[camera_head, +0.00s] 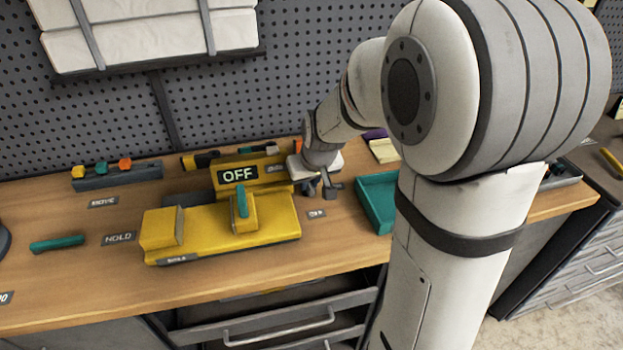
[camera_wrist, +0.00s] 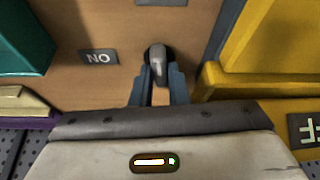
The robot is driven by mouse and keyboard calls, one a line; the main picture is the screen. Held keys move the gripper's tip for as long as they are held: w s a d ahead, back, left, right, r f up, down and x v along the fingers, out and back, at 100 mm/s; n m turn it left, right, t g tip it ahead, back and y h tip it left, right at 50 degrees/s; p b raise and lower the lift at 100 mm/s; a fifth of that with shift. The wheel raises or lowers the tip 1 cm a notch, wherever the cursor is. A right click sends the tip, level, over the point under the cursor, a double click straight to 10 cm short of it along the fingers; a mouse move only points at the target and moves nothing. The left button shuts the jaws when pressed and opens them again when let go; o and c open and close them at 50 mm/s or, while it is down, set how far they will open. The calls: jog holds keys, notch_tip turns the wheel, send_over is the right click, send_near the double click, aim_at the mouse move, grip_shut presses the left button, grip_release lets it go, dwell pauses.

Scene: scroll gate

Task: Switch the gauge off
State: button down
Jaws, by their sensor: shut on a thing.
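The yellow gauge (camera_head: 270,225) stands on the wooden bench, and its dark display (camera_head: 238,175) reads OFF. A teal peg (camera_head: 242,203) stands on a yellow block on it. My gripper (camera_head: 322,190) is low over the bench at the gauge's right end. In the wrist view my gripper (camera_wrist: 158,82) is shut on a grey knob (camera_wrist: 158,58) with a rounded, lever-like top. A small dark label (camera_wrist: 98,57) beside it reads NO in this view. Yellow housing (camera_wrist: 265,60) shows at the right, with part of a display (camera_wrist: 304,128) at the corner.
A teal tray (camera_head: 376,203) lies right of my gripper. A grey rack (camera_head: 117,176) with coloured knobs stands at the left. A teal bar (camera_head: 57,244) lies near a HOLD label (camera_head: 119,238). A pegboard (camera_head: 300,60) closes off the back.

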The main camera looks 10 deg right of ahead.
jog(key=c, duration=1.4)
grip_release()
jog(key=v, duration=0.7)
jog(key=shift+r, duration=0.4)
jog(key=shift+s, duration=0.15)
jog(key=s+r+m+g+p, duration=0.1)
jog(key=s, duration=1.6)
jog(key=shift+s+d+g+h+p, duration=0.2)
jog(key=shift+s+g+h+p, duration=0.1)
jog(key=shift+g+p, duration=0.1)
